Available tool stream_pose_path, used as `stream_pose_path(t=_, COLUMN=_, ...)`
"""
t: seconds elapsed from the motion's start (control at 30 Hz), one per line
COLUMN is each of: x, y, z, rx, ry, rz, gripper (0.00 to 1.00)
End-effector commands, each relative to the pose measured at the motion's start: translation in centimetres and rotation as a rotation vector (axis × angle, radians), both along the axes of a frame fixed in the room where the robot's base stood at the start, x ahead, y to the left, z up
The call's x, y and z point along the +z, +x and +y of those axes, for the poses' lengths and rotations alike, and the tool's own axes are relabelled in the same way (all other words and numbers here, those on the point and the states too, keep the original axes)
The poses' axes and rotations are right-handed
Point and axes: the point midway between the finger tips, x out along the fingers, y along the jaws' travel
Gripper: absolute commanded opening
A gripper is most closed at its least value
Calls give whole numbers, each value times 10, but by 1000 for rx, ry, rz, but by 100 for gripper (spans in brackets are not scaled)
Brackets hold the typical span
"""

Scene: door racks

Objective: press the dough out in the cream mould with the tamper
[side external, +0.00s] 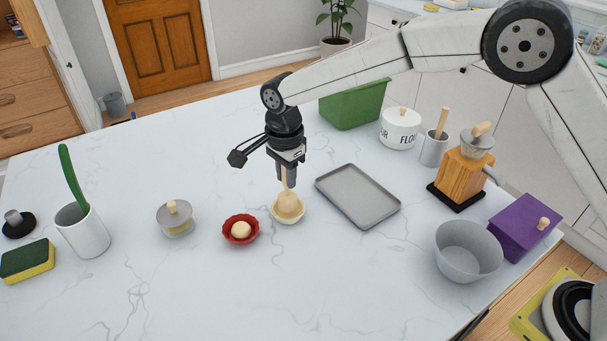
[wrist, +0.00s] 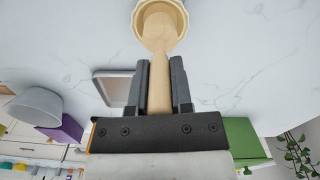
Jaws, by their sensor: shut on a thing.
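The cream mould (side external: 288,214) stands on the white marble counter below my gripper; it also shows at the top of the wrist view (wrist: 183,14). My gripper (side external: 287,178) is shut on the handle of the wooden tamper (side external: 288,203) and points down. In the wrist view the tamper's handle (wrist: 159,85) runs between the two fingers, and its wide end is at the mould, covering most of the opening. Any dough inside this mould is hidden by the tamper. I cannot tell how deep the tamper sits.
A red mould (side external: 240,230) with a dough ball (side external: 241,230) is just left of the cream mould. A lidded glass jar (side external: 175,218) stands further left. A grey tray (side external: 357,195) lies to the right, with a grey bowl (side external: 467,250) beyond. The front counter is clear.

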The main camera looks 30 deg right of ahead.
Motion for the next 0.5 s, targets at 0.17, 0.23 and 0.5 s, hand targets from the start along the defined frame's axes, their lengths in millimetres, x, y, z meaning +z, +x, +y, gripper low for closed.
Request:
stream_pose_path(t=0.17, x=2, y=0, z=0, rx=0, ry=0, rz=-1, gripper=0)
stream_pose_path(t=0.23, x=5, y=0, z=0, rx=0, ry=0, rz=-2, gripper=0)
stream_pose_path(t=0.5, x=20, y=0, z=0, rx=0, ry=2, rz=-3, gripper=0)
